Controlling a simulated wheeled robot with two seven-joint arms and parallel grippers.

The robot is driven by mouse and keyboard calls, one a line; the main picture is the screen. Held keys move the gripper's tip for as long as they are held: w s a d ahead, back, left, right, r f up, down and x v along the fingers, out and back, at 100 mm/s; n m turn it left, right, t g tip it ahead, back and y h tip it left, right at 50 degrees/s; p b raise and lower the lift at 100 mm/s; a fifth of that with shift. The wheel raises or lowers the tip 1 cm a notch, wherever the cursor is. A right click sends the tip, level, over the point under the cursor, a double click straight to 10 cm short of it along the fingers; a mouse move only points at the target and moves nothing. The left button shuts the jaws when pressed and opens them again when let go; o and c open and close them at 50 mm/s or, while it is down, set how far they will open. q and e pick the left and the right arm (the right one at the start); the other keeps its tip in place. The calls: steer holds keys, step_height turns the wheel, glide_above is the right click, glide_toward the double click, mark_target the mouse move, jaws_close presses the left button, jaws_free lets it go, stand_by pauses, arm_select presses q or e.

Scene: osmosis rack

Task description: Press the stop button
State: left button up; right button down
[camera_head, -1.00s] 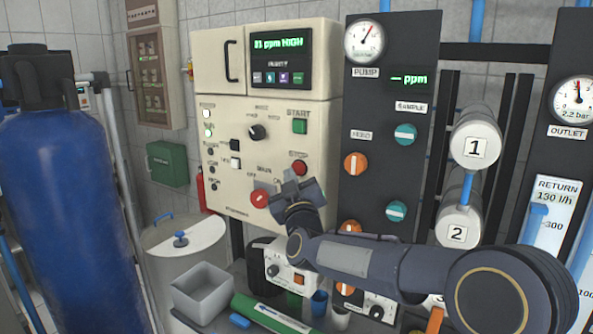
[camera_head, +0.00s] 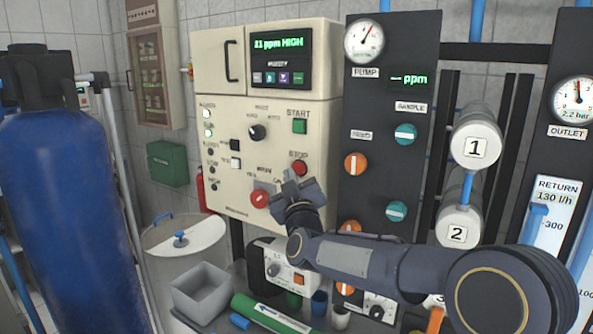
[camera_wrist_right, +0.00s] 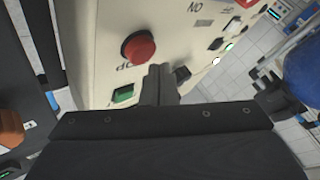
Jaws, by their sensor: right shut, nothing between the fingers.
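The red stop button (camera_head: 300,167) sits on the cream control panel, below the green start button (camera_head: 299,126). In the right wrist view the round red stop button (camera_wrist_right: 138,47) is up and left of my fingertips, with part of its label showing. My right gripper (camera_head: 289,178) is shut and empty, just below the stop button in the head view. Its dark fingers (camera_wrist_right: 159,72) point at the panel beside the button. I cannot tell whether they touch the panel; they appear clear of the button. My left gripper is not in view.
A red rotary main switch (camera_head: 260,198) lies left of my gripper. A black selector knob (camera_head: 257,132) is higher up. A dark panel with orange and teal valves (camera_head: 355,164) stands to the right. A grey bin (camera_head: 202,297) and a green tube (camera_head: 268,313) are below.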

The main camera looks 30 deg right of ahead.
steer(key=shift+d, duration=0.15)
steer(key=shift+w+d, duration=0.2)
steer(key=shift+d, duration=0.05)
steer(key=shift+w+d+b, duration=0.25)
steer(key=shift+d+b, duration=0.1)
steer(key=shift+d, duration=0.05)
stand_by(0.8)
steer(key=shift+a, duration=0.1)
steer(key=shift+s+a, duration=0.45)
steer(key=shift+a, duration=0.2)
steer(key=shift+a, duration=0.1)
steer(key=s+a, duration=0.1)
steer(key=a, duration=0.1)
steer(key=s+a+p, duration=0.1)
steer(key=a, duration=0.1)
steer(key=shift+s, duration=0.3)
stand_by(0.8)
